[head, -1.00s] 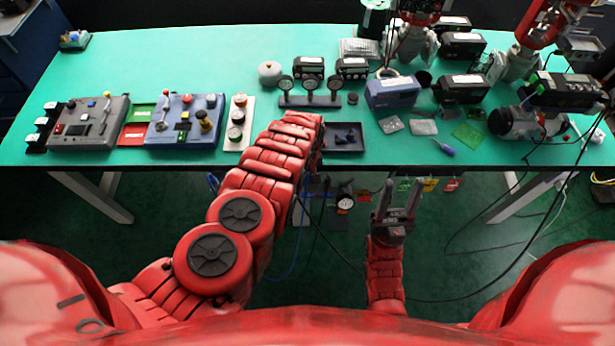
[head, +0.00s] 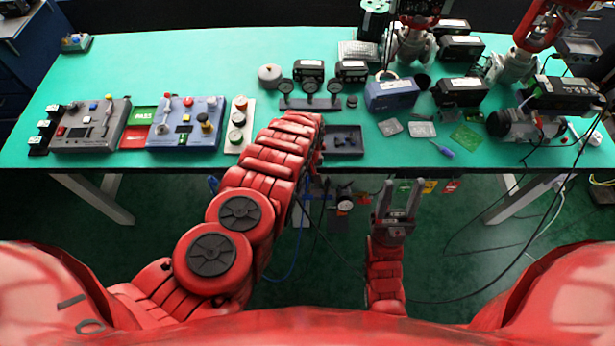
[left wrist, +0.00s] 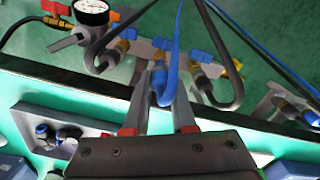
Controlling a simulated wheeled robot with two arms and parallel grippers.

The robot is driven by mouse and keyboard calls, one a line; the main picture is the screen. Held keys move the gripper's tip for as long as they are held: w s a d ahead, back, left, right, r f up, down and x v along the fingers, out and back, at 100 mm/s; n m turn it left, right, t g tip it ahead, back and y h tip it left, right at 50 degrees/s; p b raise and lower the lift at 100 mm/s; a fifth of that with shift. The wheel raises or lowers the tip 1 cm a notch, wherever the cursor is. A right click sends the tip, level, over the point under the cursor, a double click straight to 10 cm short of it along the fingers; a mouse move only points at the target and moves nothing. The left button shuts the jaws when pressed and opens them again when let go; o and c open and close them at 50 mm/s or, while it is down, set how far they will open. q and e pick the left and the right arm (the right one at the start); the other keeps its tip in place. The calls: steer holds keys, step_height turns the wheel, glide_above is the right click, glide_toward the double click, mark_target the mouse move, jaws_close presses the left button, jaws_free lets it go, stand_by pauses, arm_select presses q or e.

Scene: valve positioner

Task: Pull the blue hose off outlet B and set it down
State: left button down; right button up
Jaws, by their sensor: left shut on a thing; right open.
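The blue hose (left wrist: 173,62) runs down from the top of the left wrist view and bends in a U between the fingers of my left gripper (left wrist: 160,118). The gripper is shut on the hose near its end. The hose end lies close to a middle outlet fitting (left wrist: 158,66) of the grey manifold; I cannot tell whether it is still seated. No letter B is readable. In the head view my left arm hides most of this gripper, below the table's front edge. My right gripper (head: 397,200) is open and empty, in front of the table.
Dark hoses (left wrist: 234,85) hang on neighbouring outlets. A pressure gauge (left wrist: 91,11) stands to the left. The green table (head: 200,65) carries control boxes (head: 187,122), a dark tray (head: 343,141) and several instruments. Its back left part is mostly clear.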

mark_target(307, 177)
arm_select(q)
steer(key=shift+r+p, duration=1.6)
steer(key=shift+r, duration=0.45)
